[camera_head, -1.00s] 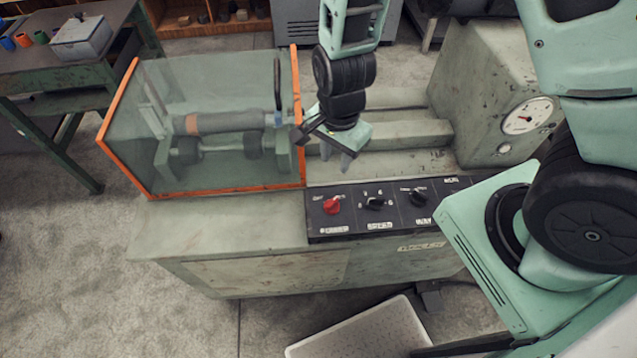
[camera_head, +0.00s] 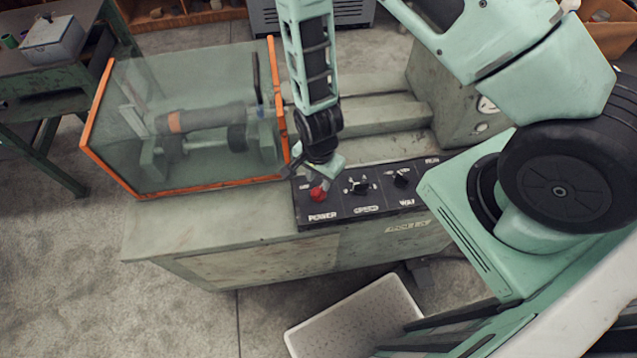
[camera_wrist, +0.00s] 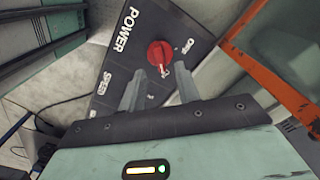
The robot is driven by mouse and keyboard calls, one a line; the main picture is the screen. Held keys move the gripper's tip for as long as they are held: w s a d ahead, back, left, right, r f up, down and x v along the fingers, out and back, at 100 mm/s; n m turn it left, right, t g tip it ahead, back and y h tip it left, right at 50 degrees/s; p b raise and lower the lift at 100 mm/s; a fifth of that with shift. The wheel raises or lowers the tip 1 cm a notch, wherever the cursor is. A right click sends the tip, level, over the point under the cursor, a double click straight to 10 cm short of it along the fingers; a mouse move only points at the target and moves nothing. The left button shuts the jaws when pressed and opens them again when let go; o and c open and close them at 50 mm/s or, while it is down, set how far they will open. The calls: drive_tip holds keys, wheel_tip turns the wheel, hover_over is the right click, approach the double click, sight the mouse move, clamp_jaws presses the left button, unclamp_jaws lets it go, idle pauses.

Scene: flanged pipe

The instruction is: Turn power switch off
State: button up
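The red power switch (camera_head: 319,193) sits at the left end of the black control panel (camera_head: 340,210), above the word POWER. In the wrist view the red switch (camera_wrist: 160,54) shows the word OFF beside it and a white pointer line. My gripper (camera_head: 318,182) is directly over the switch in the head view. In the wrist view my gripper (camera_wrist: 158,78) is open, with one finger on each side just short of the red knob and a gap between them. Whether the fingertips touch the knob cannot be told.
Two black knobs, the speed knob (camera_head: 359,186) and another knob (camera_head: 401,178), are to the right on the panel. A clear guard with an orange frame (camera_head: 186,188) stands close on the left. A grey housing (camera_head: 440,95) with a gauge stands at the right.

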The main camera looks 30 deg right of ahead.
sight(319, 190)
drive_tip(key=shift+f+p, duration=0.5)
drive_tip(key=shift+f, duration=1.75)
drive_tip(key=shift+c, duration=0.3)
clamp_jaws()
